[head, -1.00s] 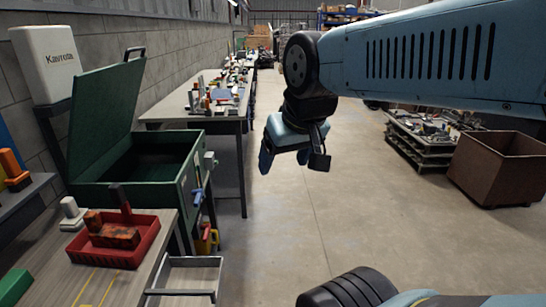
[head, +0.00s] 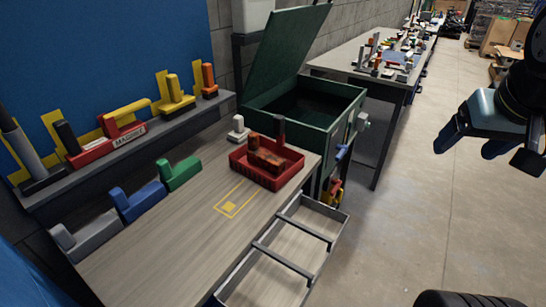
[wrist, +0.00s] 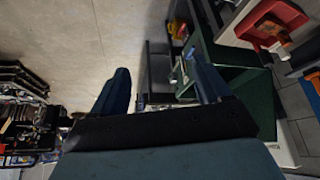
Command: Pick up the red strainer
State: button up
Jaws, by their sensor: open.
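A shallow red tray-like piece (head: 240,167) sits on the wooden bench in the head view. It looks like the red strainer, though I cannot see holes in it. My gripper (head: 473,142) is open and empty at the right of the head view, over the floor and well apart from the red piece. In the wrist view its blue fingers (wrist: 163,84) stand apart with nothing between them.
A green box (head: 335,120) with its lid raised stands just behind the bench. An open metal drawer frame (head: 328,237) juts from the bench front. Coloured holders (head: 138,200) line the back, below a shelf (head: 60,184). A white piece (head: 238,130) stands near the red tray.

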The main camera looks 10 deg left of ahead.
jog(key=shift+c, duration=0.3)
jog(key=shift+w, duration=0.25)
jog(key=shift+c, duration=0.9)
jog(key=w+t, duration=0.1)
jog(key=w, duration=0.3)
jog(key=w+n+t, duration=0.1)
jog(key=w, duration=0.3)
jog(key=w+h, duration=0.1)
jog(key=w, duration=0.3)
jog(key=shift+w+d+f+n+t, duration=0.15)
jog(key=shift+f+n+t, duration=0.15)
jog(key=shift+t, duration=0.1)
jog(key=w+a+f+n+t+y, duration=0.25)
jog(key=w+a, duration=0.25)
jog(key=w, duration=0.5)
jog(key=n+g+y, duration=0.5)
jog(key=n+y, duration=0.3)
jog(key=y, duration=0.3)
send_near(283, 128)
jog(key=shift+t+h, duration=0.25)
jog(key=x, duration=0.6)
jog(key=shift+s+a+r, duration=0.2)
jog(key=shift+a+r, duration=0.05)
jog(key=shift+a, duration=0.3)
jog(key=shift+x, duration=2.6)
jog(key=shift+d+f, duration=0.15)
jog(key=shift+f, duration=0.05)
